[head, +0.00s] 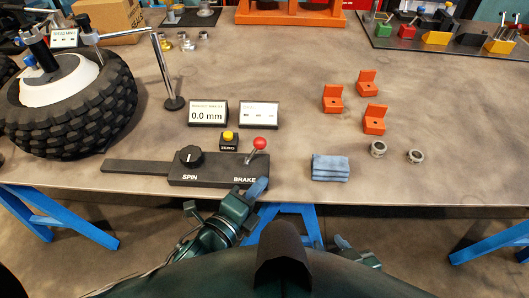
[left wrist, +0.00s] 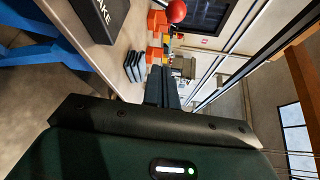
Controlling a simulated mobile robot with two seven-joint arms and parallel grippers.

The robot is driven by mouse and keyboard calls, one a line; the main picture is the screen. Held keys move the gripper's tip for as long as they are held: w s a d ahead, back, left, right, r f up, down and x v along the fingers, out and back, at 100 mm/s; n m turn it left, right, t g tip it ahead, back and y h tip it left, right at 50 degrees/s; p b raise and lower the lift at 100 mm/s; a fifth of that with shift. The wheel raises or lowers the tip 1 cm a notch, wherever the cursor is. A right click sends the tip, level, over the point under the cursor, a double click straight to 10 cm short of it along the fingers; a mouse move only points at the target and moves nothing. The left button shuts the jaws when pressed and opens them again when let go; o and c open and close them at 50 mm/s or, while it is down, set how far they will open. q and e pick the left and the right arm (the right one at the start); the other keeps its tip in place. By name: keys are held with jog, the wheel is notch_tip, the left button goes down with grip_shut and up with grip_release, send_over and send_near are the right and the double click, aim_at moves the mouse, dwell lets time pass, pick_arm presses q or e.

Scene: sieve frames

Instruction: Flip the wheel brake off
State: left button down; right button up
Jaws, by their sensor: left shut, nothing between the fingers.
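The brake lever has a red ball knob (head: 260,143) on a short metal stem. It rises from the right end of a dark control box (head: 218,180), above the word BRAKE, and leans to the right. The knob also shows at the top of the left wrist view (left wrist: 177,11), beyond my fingers. My left gripper (head: 260,186) is shut and empty at the table's front edge, just in front of the box's BRAKE end. Its closed fingers (left wrist: 162,86) are apart from the knob. My right gripper is not in view.
A knobbly tyre (head: 75,105) stands at the left. A black dial (head: 189,156) marked SPIN and a yellow button (head: 228,136) are near the lever. Folded blue cloths (head: 330,168), orange brackets (head: 374,120) and metal rings (head: 377,149) lie to the right. Bare table lies between.

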aim_at(254, 152)
pick_arm(q)
jog(key=shift+d+r+m, duration=0.15)
jog(key=shift+d+m, duration=0.05)
jog(key=shift+m, duration=0.3)
pick_arm(e)
jog(key=shift+s+f, duration=0.25)
jog(key=shift+s, duration=0.05)
pick_arm(q)
jog(key=shift+w+d+p, duration=0.2)
jog(key=shift+w+p, duration=0.1)
jog(key=shift+w, duration=1.3)
jog(key=shift+w+d+p, duration=0.15)
jog(key=shift+w+p, duration=0.15)
jog(key=shift+w, duration=1.25)
jog(key=shift+w+d+p, duration=0.2)
jog(key=shift+w+p, duration=0.1)
jog(key=shift+w, duration=1.3)
pick_arm(e)
jog(key=shift+w+d+r, duration=0.1)
jog(key=shift+d+r, duration=0.05)
jog(key=shift+d, duration=0.2)
